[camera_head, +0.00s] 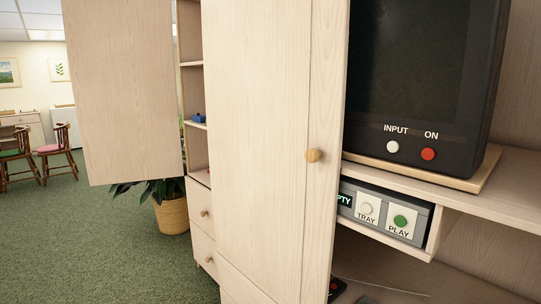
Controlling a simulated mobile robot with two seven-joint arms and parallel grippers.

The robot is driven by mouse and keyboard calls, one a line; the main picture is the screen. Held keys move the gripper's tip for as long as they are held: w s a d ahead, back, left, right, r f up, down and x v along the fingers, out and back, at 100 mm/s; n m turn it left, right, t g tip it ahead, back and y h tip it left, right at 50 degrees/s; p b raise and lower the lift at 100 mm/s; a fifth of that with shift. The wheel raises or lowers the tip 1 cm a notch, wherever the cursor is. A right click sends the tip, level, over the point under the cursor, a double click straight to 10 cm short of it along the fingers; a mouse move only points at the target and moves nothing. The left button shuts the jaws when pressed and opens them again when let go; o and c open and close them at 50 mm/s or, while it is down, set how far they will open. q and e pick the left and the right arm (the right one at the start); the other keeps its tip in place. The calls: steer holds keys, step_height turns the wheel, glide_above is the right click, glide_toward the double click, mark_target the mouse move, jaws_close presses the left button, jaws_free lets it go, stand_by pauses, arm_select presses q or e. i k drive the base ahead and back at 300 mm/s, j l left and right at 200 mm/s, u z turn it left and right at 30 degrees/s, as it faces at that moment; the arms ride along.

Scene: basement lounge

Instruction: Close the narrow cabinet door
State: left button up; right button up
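A pale wood door panel (125,95) stands swung open at the left. Beside it shows a narrow open section with shelves (192,63). A tall pale wood door panel (258,120) fills the middle, and a slimmer panel (330,100) adjoins its right side, with a round wooden knob (313,155) near the seam. The right compartment beyond is open. I cannot tell for certain which panel is the narrow cabinet door. Neither of my grippers is in view.
A television (425,75) stands on a shelf at right, above a grey player (385,213) with TRAY and PLAY buttons. Drawers (202,225) sit under the narrow section. A potted plant (172,213) stands behind the open panel. Green carpet (100,255) at left is clear.

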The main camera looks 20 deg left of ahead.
mark_target(121, 54)
steer(key=i+j+u, duration=0.1)
steer(key=j, duration=0.2)
steer(key=i+j+u, duration=0.1)
steer(key=j, duration=0.2)
steer(key=i+j+u, duration=0.25)
steer(key=j+u, duration=0.15)
steer(key=i+j+u, duration=0.65)
steer(key=j+u, duration=0.15)
steer(key=i+j+u, duration=0.35)
steer(key=i+u, duration=0.35)
steer(key=i, duration=0.2)
steer(key=i+l+u, duration=0.2)
steer(key=i, duration=0.95)
steer(key=i+j+u, duration=0.2)
steer(key=i, duration=0.9)
steer(key=i+z, duration=0.45)
steer(key=i+j+z, duration=0.2)
steer(key=z, duration=0.2)
steer(key=i+j+z, duration=0.1)
steer(key=z, duration=0.25)
steer(key=i+j+z, duration=0.15)
steer(key=z, duration=0.2)
steer(key=i+j+z, duration=0.15)
steer(key=z, duration=0.2)
